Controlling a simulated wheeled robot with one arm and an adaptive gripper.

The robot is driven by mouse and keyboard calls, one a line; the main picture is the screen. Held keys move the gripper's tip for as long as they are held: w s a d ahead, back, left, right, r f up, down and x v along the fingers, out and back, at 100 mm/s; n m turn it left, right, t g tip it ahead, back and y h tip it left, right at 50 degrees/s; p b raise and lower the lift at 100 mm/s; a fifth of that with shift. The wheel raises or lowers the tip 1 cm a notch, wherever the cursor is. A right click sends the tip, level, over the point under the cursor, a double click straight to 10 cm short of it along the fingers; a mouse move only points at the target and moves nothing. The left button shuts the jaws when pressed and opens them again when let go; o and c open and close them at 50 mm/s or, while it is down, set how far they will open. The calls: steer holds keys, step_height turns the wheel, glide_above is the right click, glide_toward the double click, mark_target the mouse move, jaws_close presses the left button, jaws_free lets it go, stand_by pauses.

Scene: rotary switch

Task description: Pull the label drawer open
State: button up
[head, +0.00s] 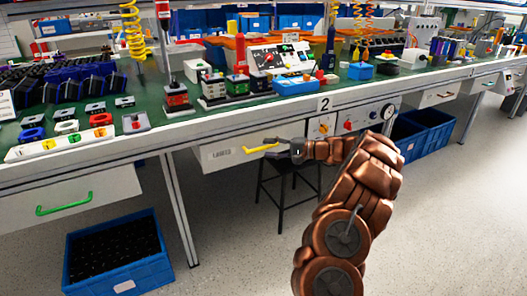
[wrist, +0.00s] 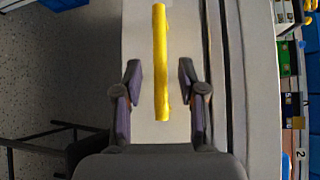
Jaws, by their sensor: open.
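The label drawer (head: 222,154) is a white front marked "LABELS" under the near edge of the bench and looks shut. Its yellow bar handle (head: 260,149) sticks out from the front. My gripper (head: 280,148) is at the right end of the handle in the head view. In the wrist view, the yellow handle (wrist: 161,35) runs between the two open fingers of my gripper (wrist: 160,75), with a gap on each side. The white drawer front (wrist: 138,30) lies behind it. I cannot tell how deep the handle sits between the fingers.
A drawer with a green handle (head: 64,203) is at the left, above a blue crate (head: 120,284) on the floor. A dark stool (head: 282,188) stands below the label drawer. A panel with knobs (head: 347,125) is to the right. The bench top is crowded.

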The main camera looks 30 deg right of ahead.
steer(key=shift+x, duration=1.45)
jaws_close()
